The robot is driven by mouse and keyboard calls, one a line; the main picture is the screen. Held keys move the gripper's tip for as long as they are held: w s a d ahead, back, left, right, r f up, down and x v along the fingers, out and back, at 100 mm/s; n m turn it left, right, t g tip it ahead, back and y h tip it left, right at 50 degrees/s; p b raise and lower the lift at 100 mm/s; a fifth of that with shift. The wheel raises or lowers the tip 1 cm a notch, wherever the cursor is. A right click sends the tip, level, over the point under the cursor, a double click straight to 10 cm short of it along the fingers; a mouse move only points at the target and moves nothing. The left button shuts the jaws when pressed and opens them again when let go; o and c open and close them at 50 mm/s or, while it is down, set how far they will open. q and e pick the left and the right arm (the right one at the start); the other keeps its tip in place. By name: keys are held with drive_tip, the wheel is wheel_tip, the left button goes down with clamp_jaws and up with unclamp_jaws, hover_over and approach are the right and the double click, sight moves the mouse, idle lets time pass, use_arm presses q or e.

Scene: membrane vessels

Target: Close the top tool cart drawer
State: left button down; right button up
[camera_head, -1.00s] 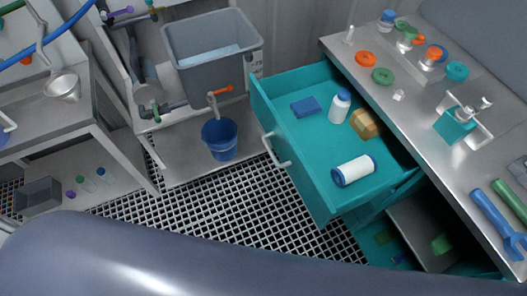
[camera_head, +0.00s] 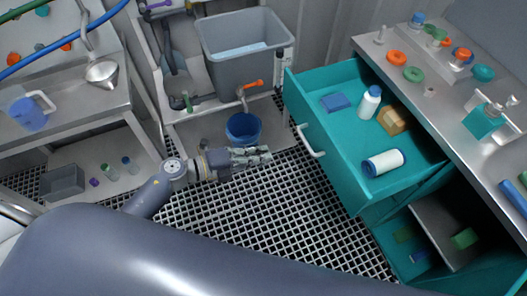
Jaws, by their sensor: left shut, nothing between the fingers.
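The top tool cart drawer (camera_head: 340,172) is teal and stands pulled far out from the cart (camera_head: 444,105). Its pale bar handle (camera_head: 311,142) is on the front panel, which faces left. Inside lie a blue block (camera_head: 336,102), a white bottle with a blue cap (camera_head: 369,103), a tan block (camera_head: 393,120) and a white roll with dark ends (camera_head: 384,163). My left gripper (camera_head: 266,155) is shut and empty over the floor grating, left of the handle and apart from it, pointing right. My right gripper is not in view.
A blue bucket (camera_head: 243,129) stands just behind my left gripper, under a grey basin (camera_head: 243,50). Below the drawer, an open lower compartment (camera_head: 447,231) holds small items. A steel bench (camera_head: 66,112) is at the left. The grating (camera_head: 270,214) is clear in the middle.

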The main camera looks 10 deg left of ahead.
use_arm(q)
drive_tip(key=x, duration=1.1)
drive_tip(key=shift+w+p, duration=0.2)
drive_tip(key=shift+p, duration=0.15)
drive_tip(key=shift+d+f, duration=0.1)
